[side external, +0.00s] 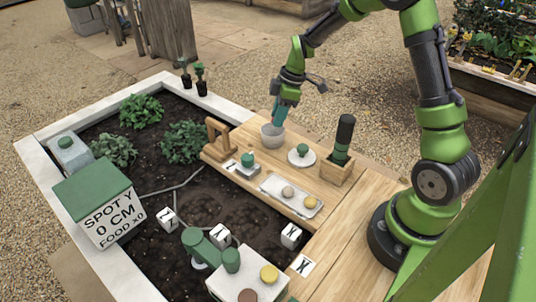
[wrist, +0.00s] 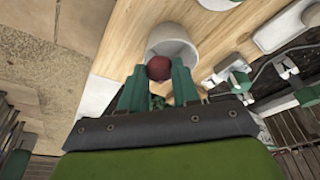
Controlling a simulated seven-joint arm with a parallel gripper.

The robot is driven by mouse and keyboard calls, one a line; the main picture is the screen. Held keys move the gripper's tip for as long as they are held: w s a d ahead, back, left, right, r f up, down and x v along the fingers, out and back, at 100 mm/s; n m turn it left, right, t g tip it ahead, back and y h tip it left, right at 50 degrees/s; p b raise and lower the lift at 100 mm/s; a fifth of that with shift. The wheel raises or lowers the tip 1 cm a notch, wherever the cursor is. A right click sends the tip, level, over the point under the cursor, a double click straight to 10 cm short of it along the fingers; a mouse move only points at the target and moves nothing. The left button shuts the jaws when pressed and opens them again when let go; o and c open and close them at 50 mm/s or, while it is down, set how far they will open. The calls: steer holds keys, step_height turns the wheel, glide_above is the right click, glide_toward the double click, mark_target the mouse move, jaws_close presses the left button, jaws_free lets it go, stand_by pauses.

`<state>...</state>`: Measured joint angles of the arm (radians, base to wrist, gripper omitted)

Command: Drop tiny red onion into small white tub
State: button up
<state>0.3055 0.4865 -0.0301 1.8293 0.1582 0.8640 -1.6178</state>
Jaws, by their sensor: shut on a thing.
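The small white tub (side external: 272,138) stands on the wooden board, at its back edge. My gripper (side external: 280,112) is right above it, pointing down, with the fingertips close to the rim. In the wrist view the tiny red onion (wrist: 159,68) is a dark red ball between the two green fingertips of my gripper (wrist: 158,82), which is shut on it. Behind the onion the tub (wrist: 176,48) shows, with its mouth partly covered by the onion and fingers. In the side view I cannot make out the onion.
A white saucer with a green item (side external: 302,157) and a wooden box with a dark-handled tool (side external: 338,168) stand to the right. A wooden handle (side external: 216,134) is to the left. A white tray (side external: 270,187) with round items lies in front. Dark soil (side external: 140,185) fills the bed.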

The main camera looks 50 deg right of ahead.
steer(key=shift+f, duration=0.45)
steer(key=o, duration=1.1)
steer(key=shift+r, duration=0.1)
steer(key=v, duration=1.6)
steer(key=shift+s+d+r, duration=0.1)
steer(key=shift+s+r, duration=0.05)
steer(key=shift+r, duration=0.2)
